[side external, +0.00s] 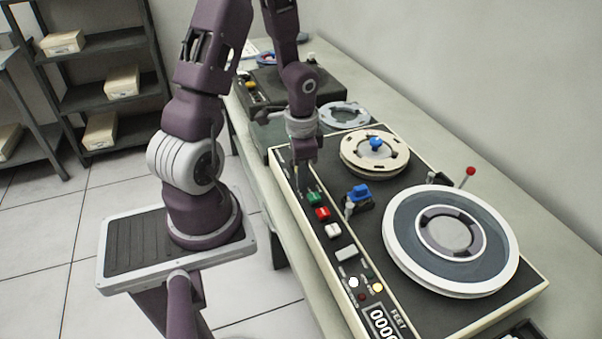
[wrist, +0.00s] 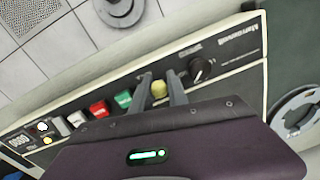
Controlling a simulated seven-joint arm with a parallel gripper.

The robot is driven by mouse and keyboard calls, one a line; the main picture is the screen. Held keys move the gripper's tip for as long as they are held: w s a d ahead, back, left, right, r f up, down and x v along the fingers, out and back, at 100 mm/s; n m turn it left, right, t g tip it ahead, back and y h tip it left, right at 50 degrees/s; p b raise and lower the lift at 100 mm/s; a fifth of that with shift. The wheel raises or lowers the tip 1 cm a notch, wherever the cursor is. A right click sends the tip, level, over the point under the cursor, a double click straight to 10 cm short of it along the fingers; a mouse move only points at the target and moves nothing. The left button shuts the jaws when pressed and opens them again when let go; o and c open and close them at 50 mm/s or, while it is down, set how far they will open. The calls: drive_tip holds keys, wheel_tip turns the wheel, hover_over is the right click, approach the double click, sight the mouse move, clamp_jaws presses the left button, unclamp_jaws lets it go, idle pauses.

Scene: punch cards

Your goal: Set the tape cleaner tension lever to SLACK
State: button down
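A thin lever with a red ball knob (side external: 470,171) stands up at the back right of the tape machine (side external: 405,205), behind the large reel (side external: 400,240). I cannot read a SLACK mark beside it, and the wrist view does not show this lever. My gripper (side external: 301,188) is pointed down over the left end of the machine's front button strip, well left of the red-knobbed lever. In the wrist view my gripper (wrist: 159,76) has its two fingers apart, with a yellow button (wrist: 158,90) showing between them. I cannot tell whether they touch it.
Green (side external: 314,198), red (side external: 322,213) and white (side external: 332,230) buttons line the front strip. A cream reel (side external: 365,158) and a blue-topped part (side external: 359,192) stand on the deck. A black rotary knob (wrist: 201,68) is beside the fingers. A wall borders the table behind.

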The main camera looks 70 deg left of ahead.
drive_tip(key=shift+s+t, duration=0.2)
drive_tip(key=shift+t, duration=0.3)
drive_tip(key=c, duration=1.3)
unclamp_jaws()
drive_tip(key=r, duration=0.6)
drive_tip(key=shift+s, duration=0.3)
drive_tip(key=shift+d+r, duration=0.2)
drive_tip(key=shift+r, duration=0.25)
